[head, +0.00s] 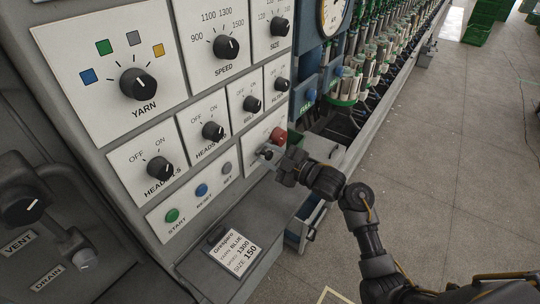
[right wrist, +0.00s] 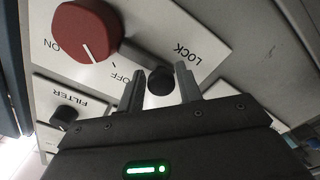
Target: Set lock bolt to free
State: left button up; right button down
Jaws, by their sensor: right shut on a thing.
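The lock bolt (head: 266,153) is a small bolt with a dark round knob on the panel just below a red rotary knob (head: 279,136). In the right wrist view the bolt's black knob (right wrist: 160,79) sits between my two fingers, beside the printed word LOCK. A grey rod runs from it toward the red knob (right wrist: 86,32), which has ON and OFF marks. My right gripper (head: 274,158) is at the panel, and it shows in the right wrist view (right wrist: 160,86) shut on the bolt's knob. No FREE label is readable. My left gripper is out of view.
Several black rotary knobs, such as YARN (head: 138,84), and coloured buttons (head: 201,190) cover the panel left of my gripper. A job card (head: 233,251) lies on the ledge below. An open drawer (head: 308,222) juts out under my right arm.

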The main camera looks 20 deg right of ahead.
jog(key=shift+s+a+f+p, duration=0.15)
jog(key=shift+s+a+p, duration=0.2)
jog(key=shift+s+a, duration=1.35)
jog(key=c, duration=1.2)
grip_release()
jog(key=shift+w, duration=0.2)
jog(key=shift+o, duration=0.3)
jog(key=shift+w, duration=0.1)
jog(key=b+v, duration=0.3)
jog(key=v, duration=0.8)
